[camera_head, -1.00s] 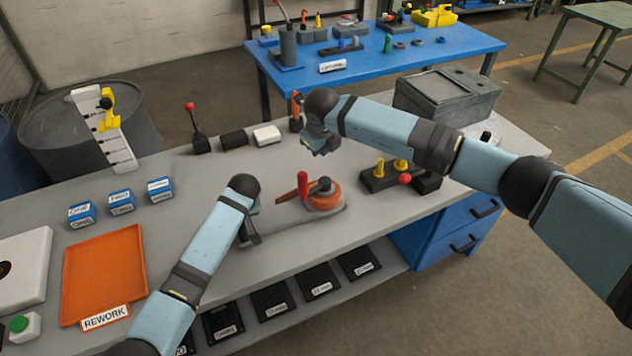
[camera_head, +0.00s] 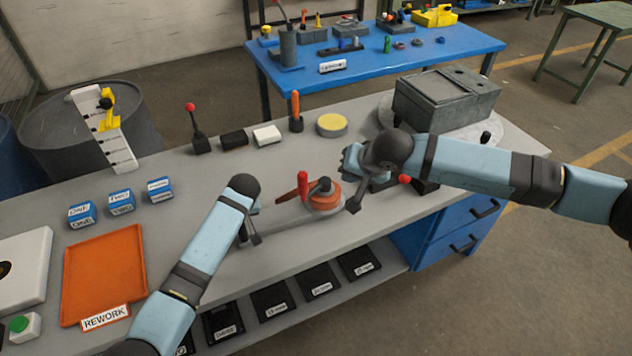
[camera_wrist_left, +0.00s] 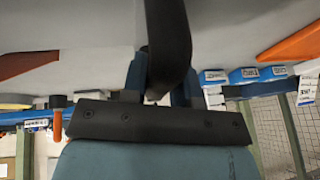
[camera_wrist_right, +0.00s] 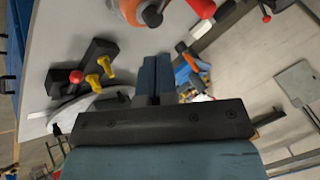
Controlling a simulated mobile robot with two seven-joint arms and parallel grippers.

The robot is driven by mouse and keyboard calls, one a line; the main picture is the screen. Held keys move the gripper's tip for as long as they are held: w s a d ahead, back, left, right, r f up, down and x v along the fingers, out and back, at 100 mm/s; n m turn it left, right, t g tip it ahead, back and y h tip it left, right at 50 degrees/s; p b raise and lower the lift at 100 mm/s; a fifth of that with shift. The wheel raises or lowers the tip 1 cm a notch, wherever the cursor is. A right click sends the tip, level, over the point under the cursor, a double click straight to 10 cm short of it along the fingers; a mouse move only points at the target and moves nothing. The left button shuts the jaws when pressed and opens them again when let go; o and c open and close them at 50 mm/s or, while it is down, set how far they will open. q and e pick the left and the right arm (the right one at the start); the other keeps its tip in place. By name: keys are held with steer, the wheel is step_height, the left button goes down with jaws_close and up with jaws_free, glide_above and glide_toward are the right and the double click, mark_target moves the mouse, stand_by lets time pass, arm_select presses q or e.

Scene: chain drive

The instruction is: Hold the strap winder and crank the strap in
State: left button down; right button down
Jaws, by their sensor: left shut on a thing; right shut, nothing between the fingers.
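The strap winder (camera_head: 322,200) is an orange drum with a dark hub and an upright red crank knob (camera_head: 303,185). It sits on the front middle of the grey bench, with a grey bar reaching left from it. My left gripper (camera_head: 252,234) is shut on a dark bar (camera_wrist_left: 168,35) at the winder's left end. My right gripper (camera_head: 353,202) is shut and empty, just right of the drum and apart from the red knob. In the right wrist view the drum (camera_wrist_right: 128,10) and red knob (camera_wrist_right: 202,7) show at the top edge, beyond the closed fingers (camera_wrist_right: 157,78).
A dark block with yellow pegs (camera_wrist_right: 88,72) is near my right gripper, mostly hidden by my arm in the head view. A grey box (camera_head: 445,100), yellow disc (camera_head: 332,123) and orange-handled tool (camera_head: 295,110) stand behind. An orange tray (camera_head: 105,270) lies left.

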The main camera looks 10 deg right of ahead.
steer(key=w+a+f, duration=0.5)
steer(key=a+f, duration=0.2)
steer(key=f, duration=0.1)
steer(key=shift+w+n, duration=0.4)
steer(key=shift+w+a+m, duration=0.2)
steer(key=shift+a+m, duration=0.15)
steer(key=shift+m, duration=0.15)
stand_by(0.3)
